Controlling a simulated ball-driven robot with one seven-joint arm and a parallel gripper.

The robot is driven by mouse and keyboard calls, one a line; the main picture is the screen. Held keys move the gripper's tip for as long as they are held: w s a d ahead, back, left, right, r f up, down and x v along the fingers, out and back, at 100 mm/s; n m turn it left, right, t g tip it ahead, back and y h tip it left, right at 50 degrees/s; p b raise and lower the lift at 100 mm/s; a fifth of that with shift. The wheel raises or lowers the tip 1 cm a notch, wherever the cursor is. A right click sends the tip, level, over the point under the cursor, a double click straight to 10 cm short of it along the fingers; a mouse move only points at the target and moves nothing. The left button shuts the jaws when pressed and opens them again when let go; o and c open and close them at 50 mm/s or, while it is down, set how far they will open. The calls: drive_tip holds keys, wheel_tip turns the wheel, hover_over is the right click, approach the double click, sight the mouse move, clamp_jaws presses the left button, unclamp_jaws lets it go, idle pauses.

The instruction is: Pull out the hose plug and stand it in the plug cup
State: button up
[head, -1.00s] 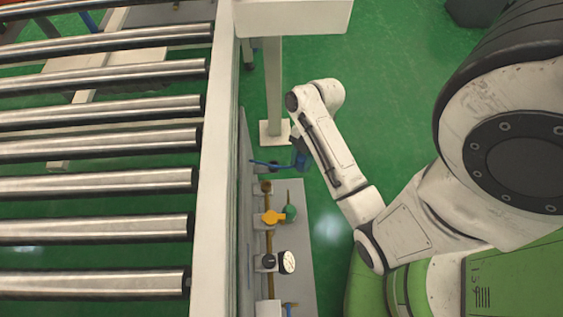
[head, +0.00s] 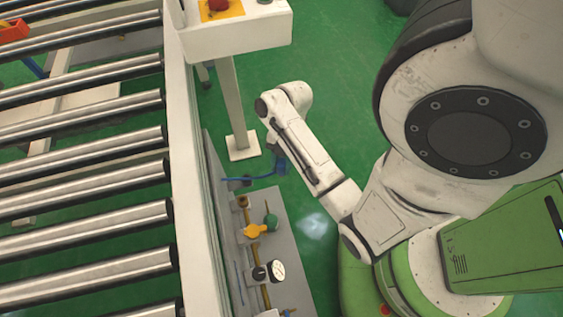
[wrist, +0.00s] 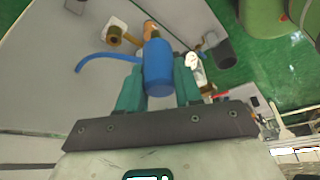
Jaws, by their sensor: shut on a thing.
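In the wrist view my gripper (wrist: 159,88), with teal fingers, is shut on the blue hose plug (wrist: 157,66). The plug's brass end (wrist: 151,29) points away from the gripper. A blue hose (wrist: 105,57) curves off to the left. A brass socket (wrist: 114,36) on the grey panel is left of the plug, apart from it. A dark grey cylinder (wrist: 223,53), possibly the plug cup, is right of the plug. In the head view the blue plug (head: 281,167) is at the end of my arm, beyond the panel's far end; my fingers are mostly hidden.
The roller conveyor (head: 90,165) stands at left. A white post (head: 236,105) stands beyond the panel. Green floor is clear around the arm.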

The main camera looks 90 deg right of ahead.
drive_tip(key=shift+r+p, duration=3.4)
drive_tip(key=shift+p, duration=0.2)
drive_tip(key=shift+f, duration=0.1)
drive_tip(key=w+d+f+m+t+b, duration=0.1)
drive_tip(key=w+d+f+m+b, duration=0.1)
drive_tip(key=w+f, duration=0.5)
drive_tip(key=w+d+f+m+t+h+b, duration=0.1)
drive_tip(key=w+d+f+m+b, duration=0.1)
drive_tip(key=w+f, duration=0.5)
drive_tip(key=shift+d+f+m, duration=0.65)
drive_tip(key=shift+d+m, duration=0.15)
drive_tip(key=shift+m, duration=0.2)
drive_tip(key=shift+f+b, duration=2.65)
drive_tip(key=shift+f, duration=0.25)
